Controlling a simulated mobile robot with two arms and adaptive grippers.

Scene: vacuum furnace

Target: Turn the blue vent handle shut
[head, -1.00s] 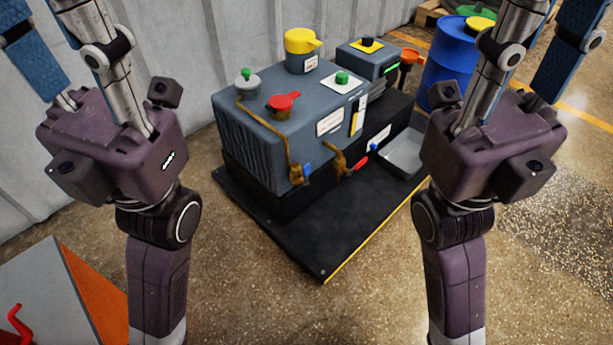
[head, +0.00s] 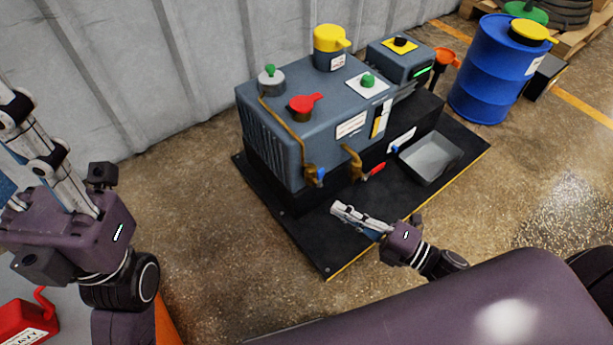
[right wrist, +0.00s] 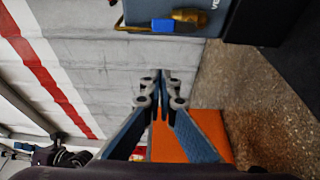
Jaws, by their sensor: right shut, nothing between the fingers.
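The blue vent handle (head: 321,175) sits on a brass valve (head: 311,177) at the lower front corner of the grey pump housing (head: 272,140). In the right wrist view the blue handle (right wrist: 163,25) shows near the top, beside its brass body (right wrist: 190,16). My right gripper (head: 337,208) is shut and empty, its tips just below and right of the handle in the head view, apart from it. In the right wrist view the closed fingertips (right wrist: 162,76) do not touch the handle. My left gripper (head: 38,150) is at the far left, its fingertips cut off.
A second brass valve with a red handle (head: 376,170) is close by on the right. A grey tray (head: 458,160) lies on the black base plate (head: 325,240). A blue drum (head: 490,85) stands at the right. Open floor lies in front.

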